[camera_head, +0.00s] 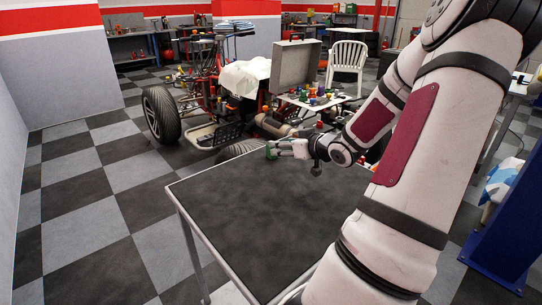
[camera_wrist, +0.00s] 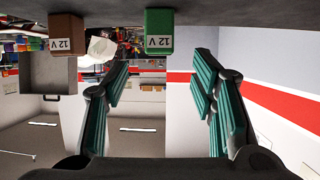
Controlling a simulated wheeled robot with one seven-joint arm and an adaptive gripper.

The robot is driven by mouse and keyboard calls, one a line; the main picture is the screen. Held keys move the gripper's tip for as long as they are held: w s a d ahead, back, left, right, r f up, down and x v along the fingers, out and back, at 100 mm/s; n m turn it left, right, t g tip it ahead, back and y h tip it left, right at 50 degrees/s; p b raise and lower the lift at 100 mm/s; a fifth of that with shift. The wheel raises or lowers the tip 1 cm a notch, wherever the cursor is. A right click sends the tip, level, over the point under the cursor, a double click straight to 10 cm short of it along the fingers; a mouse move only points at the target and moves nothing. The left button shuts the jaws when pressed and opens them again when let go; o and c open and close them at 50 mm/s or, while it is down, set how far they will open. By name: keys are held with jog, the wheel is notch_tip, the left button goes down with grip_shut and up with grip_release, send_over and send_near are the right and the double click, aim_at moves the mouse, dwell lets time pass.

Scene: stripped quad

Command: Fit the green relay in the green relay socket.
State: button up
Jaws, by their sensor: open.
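The green relay (camera_wrist: 159,32) is a small green block with a white "12 V" label. In the upside-down wrist view it stands on the dark table surface, at the top of the picture. My gripper (camera_wrist: 160,72) is open, its teal-padded fingers apart and empty, with the relay ahead and roughly centred between them. In the head view my gripper (camera_head: 276,149) is low over the table's far edge; a green patch at its tips may be the relay or finger pads. I cannot make out the green relay socket in either view.
A brown relay (camera_wrist: 66,34), also labelled "12 V", stands beside the green one, to its left in the wrist view. The dark table (camera_head: 235,215) looks bare in front. Behind it are a stripped quad (camera_head: 163,115), an open case (camera_head: 295,66) and a white chair (camera_head: 347,58).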

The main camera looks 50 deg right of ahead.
jog(key=shift+b+x, duration=0.3)
jog(key=shift+x, duration=0.85)
jog(key=shift+f+b+x, duration=0.1)
jog(key=shift+b+x, duration=0.65)
jog(key=shift+x, duration=0.55)
jog(key=shift+f+b+x, duration=0.15)
jog(key=shift+b+x, duration=0.6)
jog(key=shift+x, duration=0.55)
jog(key=shift+s, duration=0.15)
jog(key=shift+c, duration=0.6)
jog(key=c, duration=1)
